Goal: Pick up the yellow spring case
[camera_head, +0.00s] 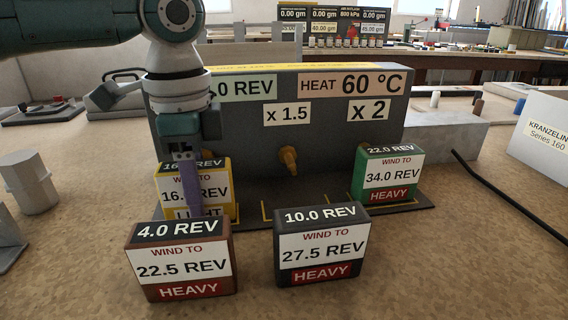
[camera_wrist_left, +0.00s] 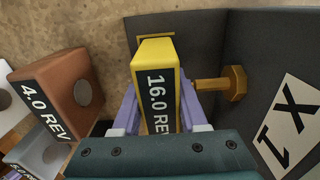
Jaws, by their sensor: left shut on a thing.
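The yellow spring case (camera_head: 229,189) stands upright at the left end of the dark machine's base, marked 16.0 REV and LIGHT. My left gripper (camera_head: 189,188) comes down over it from above and hides part of its face. In the left wrist view, the purple fingers (camera_wrist_left: 155,108) sit on both sides of the yellow case (camera_wrist_left: 156,54) and are shut on it. A yellow outline on the base shows just beyond the case. I cannot tell whether the case is clear of the base. My right gripper is not in view.
A brown case (camera_head: 181,262) and a dark grey case (camera_head: 321,246) stand in front. A green case (camera_head: 388,174) stands at the right of the base. The grey machine (camera_head: 230,125) rises behind, with a brass knob (camera_head: 289,159). A black cable (camera_head: 505,195) lies at right.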

